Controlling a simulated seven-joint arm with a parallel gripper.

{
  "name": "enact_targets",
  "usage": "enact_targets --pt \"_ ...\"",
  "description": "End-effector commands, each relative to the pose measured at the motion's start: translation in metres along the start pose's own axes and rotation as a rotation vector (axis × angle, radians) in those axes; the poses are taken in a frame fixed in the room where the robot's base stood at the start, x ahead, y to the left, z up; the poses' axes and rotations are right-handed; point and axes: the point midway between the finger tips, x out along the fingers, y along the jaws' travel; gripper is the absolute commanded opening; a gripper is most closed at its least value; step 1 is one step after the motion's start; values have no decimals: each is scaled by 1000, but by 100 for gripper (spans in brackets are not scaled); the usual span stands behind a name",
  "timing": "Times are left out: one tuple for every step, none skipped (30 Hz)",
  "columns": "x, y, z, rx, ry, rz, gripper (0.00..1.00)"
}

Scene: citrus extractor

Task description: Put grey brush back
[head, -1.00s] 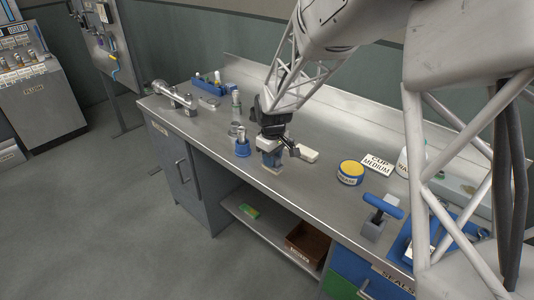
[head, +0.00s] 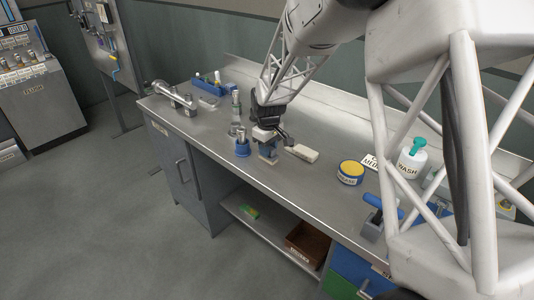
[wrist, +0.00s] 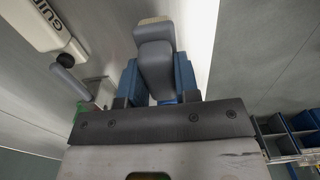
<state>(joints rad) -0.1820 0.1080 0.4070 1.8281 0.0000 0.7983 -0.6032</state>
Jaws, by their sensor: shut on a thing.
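The grey brush (wrist: 155,62) is between the blue fingers of my gripper (wrist: 157,88) in the wrist view, with its pale bristle end pointing away from the palm. My gripper is shut on it. In the head view my gripper (head: 268,150) points down over the steel bench, and a pale end (head: 268,161) shows just below its blue fingers, close to the bench top. I cannot tell whether it touches the bench. Most of the brush is hidden by the fingers in the head view.
A blue cup (head: 242,149) holding grey parts stands close left of my gripper. A white block (head: 302,153) lies close right. A yellow-lidded tin (head: 350,172) and a white wash bottle (head: 411,160) stand farther right. The bench front edge is near.

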Motion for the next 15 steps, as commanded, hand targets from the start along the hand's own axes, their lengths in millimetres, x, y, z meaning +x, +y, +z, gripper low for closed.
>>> enact_targets --pt "0 2 -2 0 0 0 7" --pt "1 3 -4 0 0 0 7" --pt "2 4 -6 0 -1 0 7" --pt "2 6 -8 0 -1 -1 7" --pt "2 7 -10 0 -1 -1 7" --pt "3 10 -14 0 -1 0 7" --pt "8 9 -13 0 -2 -1 7" --pt "13 9 -12 0 -2 -2 7" --pt "18 9 -12 0 -2 -1 7" --pt "21 9 -12 0 -1 -1 7" --pt "24 9 -12 0 -1 -1 7" --pt "28 9 -12 0 -1 -1 7" --pt "30 9 -12 0 -1 -1 7" --pt "31 9 -12 0 -1 -1 7" --pt "32 9 -12 0 -1 0 7"
